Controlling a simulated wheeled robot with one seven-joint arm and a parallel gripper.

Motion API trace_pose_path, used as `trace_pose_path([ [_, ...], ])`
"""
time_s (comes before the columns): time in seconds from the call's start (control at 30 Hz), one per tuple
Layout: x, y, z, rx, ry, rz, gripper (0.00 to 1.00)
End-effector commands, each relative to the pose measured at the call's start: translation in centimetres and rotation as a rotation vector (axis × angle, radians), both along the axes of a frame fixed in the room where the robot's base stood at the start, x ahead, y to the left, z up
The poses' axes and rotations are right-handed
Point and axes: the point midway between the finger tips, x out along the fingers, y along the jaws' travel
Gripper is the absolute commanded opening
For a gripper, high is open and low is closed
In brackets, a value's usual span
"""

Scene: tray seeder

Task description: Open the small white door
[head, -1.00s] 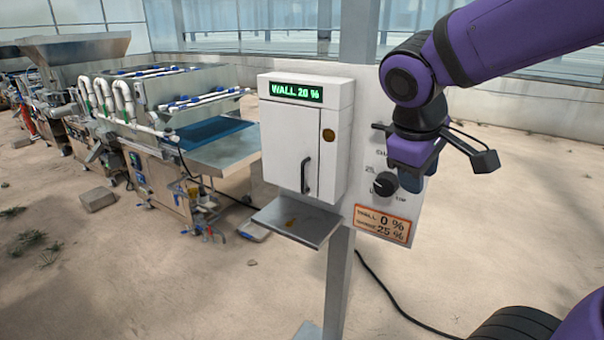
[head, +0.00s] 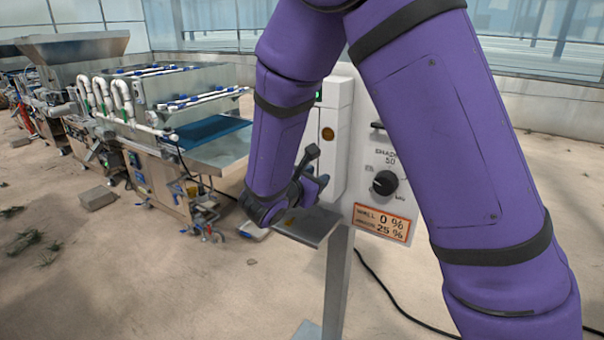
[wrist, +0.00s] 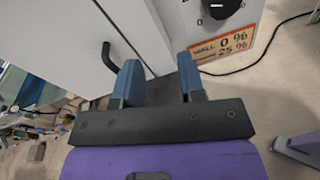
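The small white door (wrist: 60,40) is on the front of a white box (head: 338,130). It looks shut. In the head view my arm hides most of it. Its dark bar handle (wrist: 108,57) shows in the wrist view, just left of my left finger. My gripper (wrist: 160,80) is open, with two blue fingers apart and no object between them. In the head view my gripper (head: 318,184) is low in front of the box, just above the metal shelf. I cannot tell whether a finger touches the handle.
A metal shelf (head: 318,226) juts out below the box. A panel with a black knob (head: 385,183) and an orange label (head: 382,222) is to the right. A post (head: 338,285) carries the unit. A seeding machine (head: 150,165) stands at left, with open sandy floor between.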

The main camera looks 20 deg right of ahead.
Motion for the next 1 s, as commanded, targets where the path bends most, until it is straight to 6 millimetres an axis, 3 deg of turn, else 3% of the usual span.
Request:
trace_pose_path([
  [0.1,1.7,3.0,-2.3,-0.118,0.037,0.131,0.37],
  [0.2,2.6,4.7,-3.5,-0.188,0.055,0.210,0.37],
  [0.4,3.4,6.1,-4.6,-0.242,0.067,0.277,0.37],
  [0.57,4.5,5.1,-4.5,-0.243,0.066,0.275,0.37],
  [1.0,10.0,0.3,-4.6,-0.241,0.066,0.275,0.37],
])
